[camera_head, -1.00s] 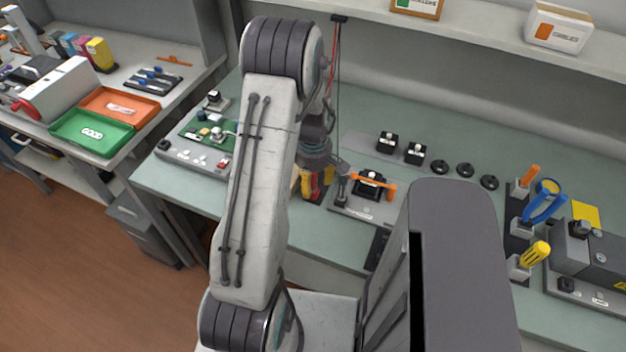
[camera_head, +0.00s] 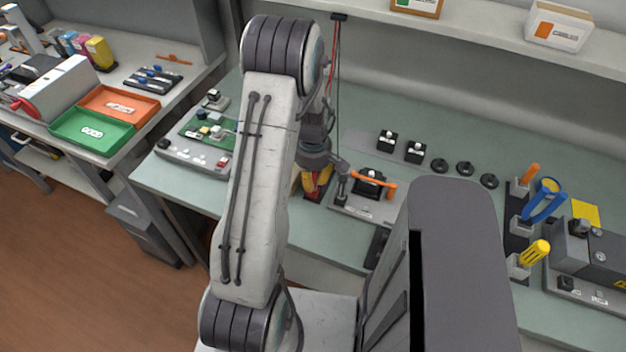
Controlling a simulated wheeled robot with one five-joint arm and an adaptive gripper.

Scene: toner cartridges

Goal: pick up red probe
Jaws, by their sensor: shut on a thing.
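My gripper (camera_head: 318,166) is low over the middle of the green bench, partly hidden behind my own arm. It is shut on the red probe, of which a red part (camera_head: 319,181) shows just below it. The fingertips and the exact hold on the probe are too small and covered to see. A yellow object (camera_head: 311,190) sits right at the red part, and I cannot tell where one ends and the other begins.
A red and a black cord hang from a hook (camera_head: 339,17) under the shelf. A grey fixture (camera_head: 355,210) with an orange handle (camera_head: 378,185) stands close to the gripper's right. A circuit board station (camera_head: 190,155) is to the left. Upright tools stand at the right.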

